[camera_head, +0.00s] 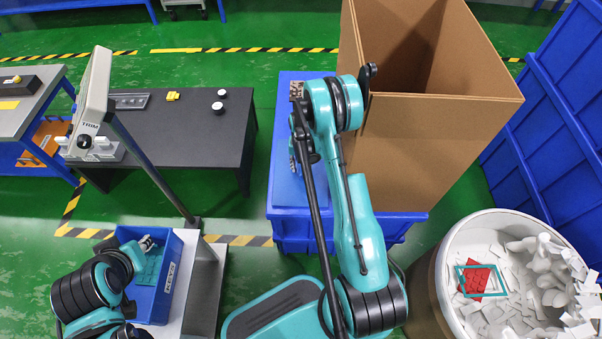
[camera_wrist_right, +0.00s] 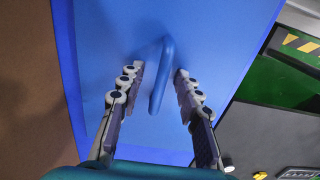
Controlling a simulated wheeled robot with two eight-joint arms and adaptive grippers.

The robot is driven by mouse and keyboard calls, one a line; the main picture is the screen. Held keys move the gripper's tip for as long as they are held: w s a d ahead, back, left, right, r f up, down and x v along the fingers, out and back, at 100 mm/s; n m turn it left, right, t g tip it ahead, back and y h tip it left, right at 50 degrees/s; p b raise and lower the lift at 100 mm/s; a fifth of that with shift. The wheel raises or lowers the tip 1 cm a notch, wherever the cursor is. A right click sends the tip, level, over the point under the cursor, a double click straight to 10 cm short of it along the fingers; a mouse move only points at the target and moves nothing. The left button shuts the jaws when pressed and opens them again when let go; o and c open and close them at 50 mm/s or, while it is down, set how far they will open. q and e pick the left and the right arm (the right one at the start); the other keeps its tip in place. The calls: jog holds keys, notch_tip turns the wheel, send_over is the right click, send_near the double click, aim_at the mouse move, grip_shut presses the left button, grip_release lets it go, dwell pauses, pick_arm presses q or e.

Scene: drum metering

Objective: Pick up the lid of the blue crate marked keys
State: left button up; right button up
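A blue lid (camera_wrist_right: 215,50) with a raised bar handle (camera_wrist_right: 163,75) fills the right wrist view. In the head view the blue lid (camera_head: 285,187) lies on the large blue crate (camera_head: 292,235), partly hidden by my right arm. No keys marking is readable on this crate. My right gripper (camera_wrist_right: 158,78) is open, with its fingers on either side of the handle and gaps showing. It also shows in the head view (camera_head: 300,125), over the lid. My left gripper (camera_head: 147,243) is at a small blue crate; its finger opening is too small to judge.
The small blue crate (camera_head: 188,258) bears a white sideways label and holds a teal item (camera_head: 149,268). An open cardboard box (camera_head: 425,150) stands close right of the lid. A drum (camera_head: 438,285) with white pieces is at lower right, a dark table (camera_head: 190,125) at left.

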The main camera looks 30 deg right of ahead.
grip_shut()
jog(key=shift+r, duration=0.1)
